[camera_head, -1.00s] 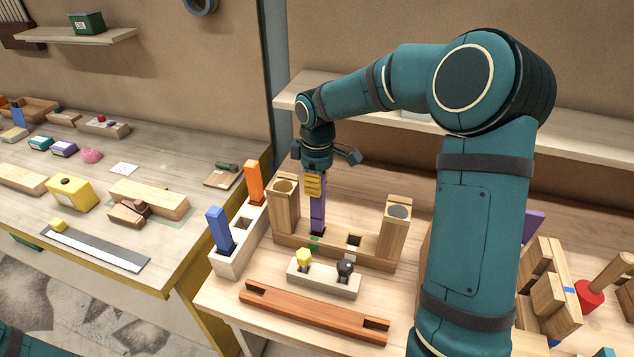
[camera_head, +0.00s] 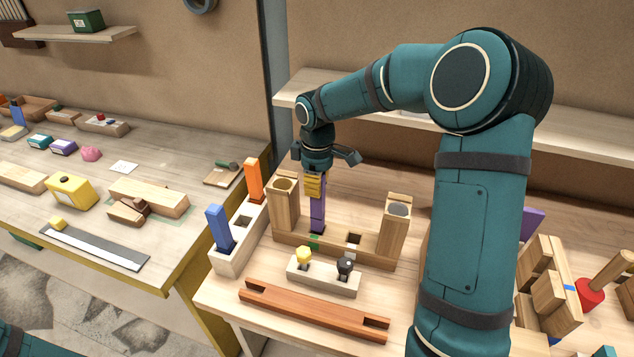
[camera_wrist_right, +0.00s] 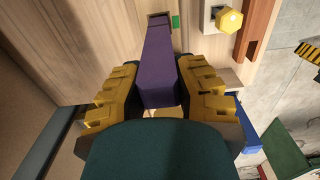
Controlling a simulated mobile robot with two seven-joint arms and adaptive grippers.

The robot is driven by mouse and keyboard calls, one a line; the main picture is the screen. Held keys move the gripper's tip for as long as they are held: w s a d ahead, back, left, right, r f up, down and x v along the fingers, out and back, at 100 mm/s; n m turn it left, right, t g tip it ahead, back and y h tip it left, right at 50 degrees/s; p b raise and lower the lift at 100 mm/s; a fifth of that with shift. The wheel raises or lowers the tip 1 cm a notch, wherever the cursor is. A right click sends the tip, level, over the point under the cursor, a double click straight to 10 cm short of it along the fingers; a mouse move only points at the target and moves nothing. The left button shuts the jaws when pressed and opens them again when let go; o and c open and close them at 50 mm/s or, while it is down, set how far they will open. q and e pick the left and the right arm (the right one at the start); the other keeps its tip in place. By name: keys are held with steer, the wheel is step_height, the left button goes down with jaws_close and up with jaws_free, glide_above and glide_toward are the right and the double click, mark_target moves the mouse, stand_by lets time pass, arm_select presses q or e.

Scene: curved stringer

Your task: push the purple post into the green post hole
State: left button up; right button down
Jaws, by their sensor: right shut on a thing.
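The purple post (camera_head: 318,214) stands about upright, with its lower end at the green-marked spot on the wooden stringer (camera_head: 375,252). The green mark (camera_head: 315,241) is beside the post's foot; it also shows in the right wrist view (camera_wrist_right: 176,21). In that view the purple post (camera_wrist_right: 160,65) runs from between my yellow fingers to a dark opening beside the mark. I cannot tell how deep it sits. My right gripper (camera_head: 314,186) is shut on the post's upper part, pointing down. My left gripper is not in view.
A pale rack (camera_head: 232,250) with blue and orange posts is at left. A small block with yellow and black knobs (camera_head: 322,278) and a reddish-brown bar (camera_head: 310,312) lie in front.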

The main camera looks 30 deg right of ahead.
steer(key=shift+f+b, duration=0.95)
steer(key=shift+f, duration=0.7)
steer(key=c, duration=0.8)
jaws_free()
steer(key=shift+o, duration=0.2)
steer(key=shift+r, duration=0.15)
step_height(320, 180, up, 12)
steer(key=shift+f, duration=0.1)
